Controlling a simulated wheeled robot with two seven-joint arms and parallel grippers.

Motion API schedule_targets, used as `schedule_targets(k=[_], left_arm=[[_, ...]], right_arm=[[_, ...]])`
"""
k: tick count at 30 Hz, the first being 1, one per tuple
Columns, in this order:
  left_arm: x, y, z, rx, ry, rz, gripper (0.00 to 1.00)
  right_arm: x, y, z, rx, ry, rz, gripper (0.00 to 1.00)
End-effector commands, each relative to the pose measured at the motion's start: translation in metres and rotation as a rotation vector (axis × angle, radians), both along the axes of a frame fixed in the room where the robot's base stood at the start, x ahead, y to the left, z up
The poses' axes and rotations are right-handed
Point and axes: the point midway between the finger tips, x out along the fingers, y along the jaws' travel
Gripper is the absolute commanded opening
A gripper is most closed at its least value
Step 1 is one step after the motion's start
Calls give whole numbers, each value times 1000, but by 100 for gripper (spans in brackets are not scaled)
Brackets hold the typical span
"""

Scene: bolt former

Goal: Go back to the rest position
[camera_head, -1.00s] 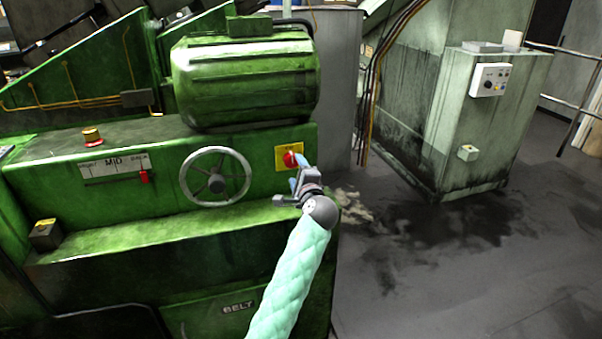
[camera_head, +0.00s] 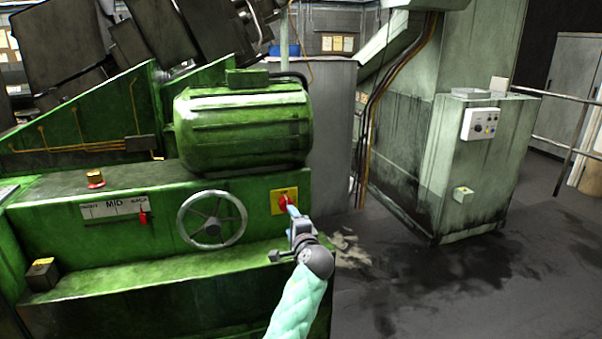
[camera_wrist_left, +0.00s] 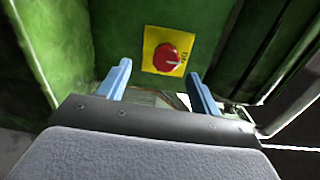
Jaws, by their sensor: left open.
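My left gripper (camera_head: 291,210) is in front of the green machine's right end, in the head view. Its two blue fingers are apart with nothing between them in the left wrist view (camera_wrist_left: 160,92). A red rotary knob on a yellow plate (camera_head: 277,208) sits on the machine's front face, close beyond the fingertips. In the left wrist view the red knob (camera_wrist_left: 167,57) shows clear of both fingers, ahead of them. My left arm has a pale mint quilted cover. My right gripper is not in view.
The green machine (camera_head: 100,235) carries a handwheel (camera_head: 212,219), a red lever on a MID scale (camera_head: 143,216) and a red button (camera_head: 95,178). A grey-green cabinet with a control box (camera_head: 480,123) stands at right. The dark floor (camera_head: 450,290) between is open.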

Motion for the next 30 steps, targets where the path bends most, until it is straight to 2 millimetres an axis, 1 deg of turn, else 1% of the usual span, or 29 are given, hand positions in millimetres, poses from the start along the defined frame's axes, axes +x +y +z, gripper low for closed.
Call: schedule_targets(k=[2,5,9,14,17,21,26,29,30], left_arm=[[-2,2,-10,-126,17,20,64],[-10,3,-13,-313,32,39,64],[-26,6,-7,-580,54,65,64],[-47,13,3,-842,85,89,64],[-65,18,1,-980,119,108,64],[-99,26,-17,-1157,195,144,64],[-141,35,-44,-1300,288,189,64],[-173,41,-67,-1370,356,222,64],[-187,44,-76,-1395,385,236,64]], right_arm=[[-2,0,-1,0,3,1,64],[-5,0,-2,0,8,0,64],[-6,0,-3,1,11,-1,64],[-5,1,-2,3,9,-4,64],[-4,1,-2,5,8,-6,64],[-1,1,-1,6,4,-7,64],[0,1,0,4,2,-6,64],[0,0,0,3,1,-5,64],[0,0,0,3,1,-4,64]])
